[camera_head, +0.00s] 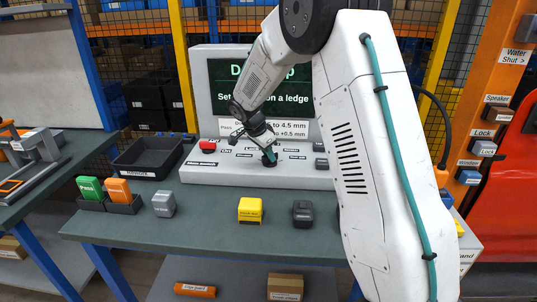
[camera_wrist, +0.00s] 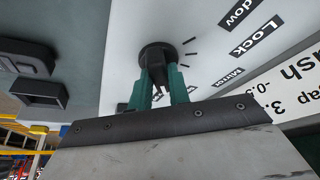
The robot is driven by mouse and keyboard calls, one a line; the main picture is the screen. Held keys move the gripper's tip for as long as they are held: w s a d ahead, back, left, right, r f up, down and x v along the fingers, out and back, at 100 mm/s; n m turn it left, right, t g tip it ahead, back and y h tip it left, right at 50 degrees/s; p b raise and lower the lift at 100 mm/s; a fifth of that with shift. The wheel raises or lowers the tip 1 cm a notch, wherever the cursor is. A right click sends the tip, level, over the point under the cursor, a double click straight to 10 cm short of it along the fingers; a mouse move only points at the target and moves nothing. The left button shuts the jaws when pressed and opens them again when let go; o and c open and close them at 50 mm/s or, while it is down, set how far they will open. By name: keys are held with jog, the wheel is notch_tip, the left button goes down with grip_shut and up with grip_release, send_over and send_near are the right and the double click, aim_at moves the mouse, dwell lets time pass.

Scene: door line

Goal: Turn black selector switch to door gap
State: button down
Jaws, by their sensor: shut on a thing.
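The black selector switch (camera_wrist: 154,52) is a round knob with a raised grip on the light grey console (camera_head: 225,175). Printed labels, including Lock and Mirror, and short tick marks lie beside it in the wrist view. In the head view the switch (camera_head: 269,161) is partly covered by my gripper (camera_head: 268,151). My gripper's teal fingers (camera_wrist: 160,86) are shut on the switch's raised grip, one on each side. I cannot tell which label the switch points at.
A screen (camera_head: 250,75) stands behind the console, partly behind my arm. A red button (camera_head: 207,146) is left on the console. A grey block (camera_head: 164,204), yellow block (camera_head: 250,210) and black block (camera_head: 302,214) stand in front. A black tray (camera_head: 147,158) is at left.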

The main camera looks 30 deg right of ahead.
jog(key=shift+m+g, duration=0.3)
jog(key=shift+m, duration=0.3)
jog(key=shift+a+m, duration=0.1)
jog(key=shift+m, duration=0.2)
jog(key=c, duration=1.3)
grip_release()
jog(key=v, duration=0.7)
jog(key=shift+w+a+r, duration=0.15)
jog(key=shift+r, duration=0.25)
